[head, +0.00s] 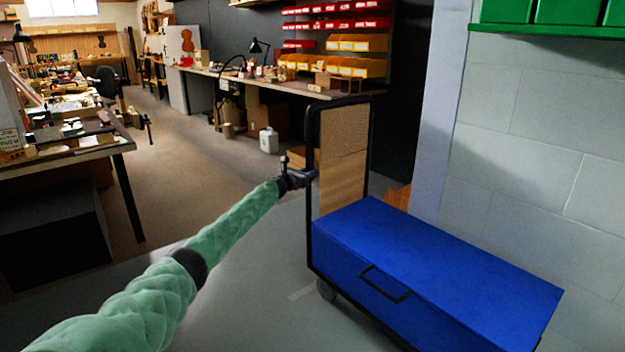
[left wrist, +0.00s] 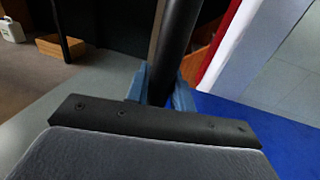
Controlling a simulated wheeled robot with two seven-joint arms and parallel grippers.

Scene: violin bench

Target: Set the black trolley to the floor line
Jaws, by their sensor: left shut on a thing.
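The black trolley (head: 309,225) stands at the right of centre in the head view, with an upright tubular handle and a small wheel low at its left. A blue box (head: 430,262) with a black handle lies on its deck. My left gripper (head: 306,176) is shut on the left upright of the trolley's handle. In the left wrist view its blue fingers (left wrist: 160,92) sit either side of the black post (left wrist: 180,40). A short pale mark (head: 301,293) shows on the grey floor left of the wheel; I cannot tell whether it is the floor line. My right gripper is out of view.
A pale block wall (head: 540,150) with green bins (head: 570,12) runs close along the trolley's right. A workbench (head: 75,155) stands at the left. A white jug (head: 268,140) and boxes stand behind the trolley. Grey floor is open left of it.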

